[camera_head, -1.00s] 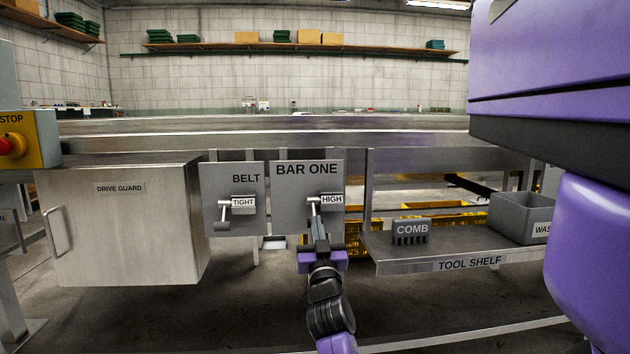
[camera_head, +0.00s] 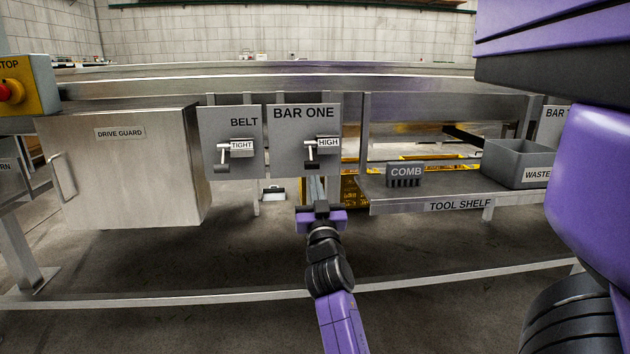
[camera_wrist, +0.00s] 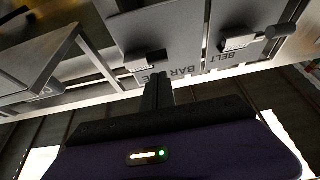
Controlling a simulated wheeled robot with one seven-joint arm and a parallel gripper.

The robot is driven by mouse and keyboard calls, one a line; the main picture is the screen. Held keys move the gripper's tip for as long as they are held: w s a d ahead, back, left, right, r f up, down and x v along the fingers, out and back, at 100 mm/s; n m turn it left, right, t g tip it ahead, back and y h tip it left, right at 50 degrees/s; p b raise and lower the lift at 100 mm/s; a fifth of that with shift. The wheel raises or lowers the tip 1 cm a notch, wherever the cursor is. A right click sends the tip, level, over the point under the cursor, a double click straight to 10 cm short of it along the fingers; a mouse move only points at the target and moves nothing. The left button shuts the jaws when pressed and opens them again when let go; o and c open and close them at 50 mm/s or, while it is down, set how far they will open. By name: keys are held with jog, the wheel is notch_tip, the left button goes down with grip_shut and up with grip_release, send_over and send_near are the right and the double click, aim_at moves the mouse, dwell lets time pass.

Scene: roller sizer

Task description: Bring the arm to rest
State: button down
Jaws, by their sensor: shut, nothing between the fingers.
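My gripper (camera_head: 321,207) is below the BAR ONE panel (camera_head: 290,145) in the head view, with my arm reaching up from the bottom of the picture. Its dark fingers are together and empty; they also show in the wrist view (camera_wrist: 158,88), pointing at the panels. The BAR ONE lever (camera_head: 311,152) hangs down beside its HIGH label, apart from my gripper. The BELT lever (camera_head: 223,156) on the left panel hangs beside its TIGHT label.
The drive guard box (camera_head: 125,175) stands to the left. A tool shelf (camera_head: 440,195) to the right holds a grey comb (camera_head: 405,174) and a waste bin (camera_head: 515,165). A low rail (camera_head: 230,297) crosses the floor. A red stop button (camera_head: 10,90) is far left.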

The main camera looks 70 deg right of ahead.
jog(key=shift+s+a+f+b, duration=0.1)
jog(key=shift+a+f+b, duration=0.15)
jog(key=shift+f+b, duration=0.25)
jog(key=shift+s+a+f+b, duration=0.15)
jog(key=shift+a+f+b, duration=0.15)
jog(key=shift+f, duration=0.35)
jog(key=shift+s+a+f+b, duration=0.1)
jog(key=shift+a+f+b, duration=0.1)
jog(key=shift+f+b, duration=0.3)
jog(key=w+a+f+n+t+y+p, duration=0.1)
jog(key=a+f+n+t+y, duration=0.25)
jog(key=a, duration=0.65)
jog(key=w+a+f+n+t+y, duration=0.1)
jog(key=a+f+n+t+y, duration=0.3)
jog(key=a, duration=0.5)
jog(key=w+a+f+n+t+y+p, duration=0.1)
jog(key=w+a+f+n+t+y, duration=0.3)
jog(key=a, duration=0.6)
jog(key=s+a+f+n+g+y+p, duration=0.1)
jog(key=s+a+f+g+y, duration=0.3)
jog(key=s+a, duration=0.7)
jog(key=s+a+f+n+g+y+p, duration=0.15)
jog(key=s+a+f+y, duration=0.35)
jog(key=s+a, duration=0.6)
notch_tip(320, 180, up, 40)
jog(key=p, duration=3.7)
jog(key=shift+w+d+f+m+y, duration=0.2)
jog(key=shift+w+m+y, duration=0.1)
jog(key=shift+w+y, duration=0.05)
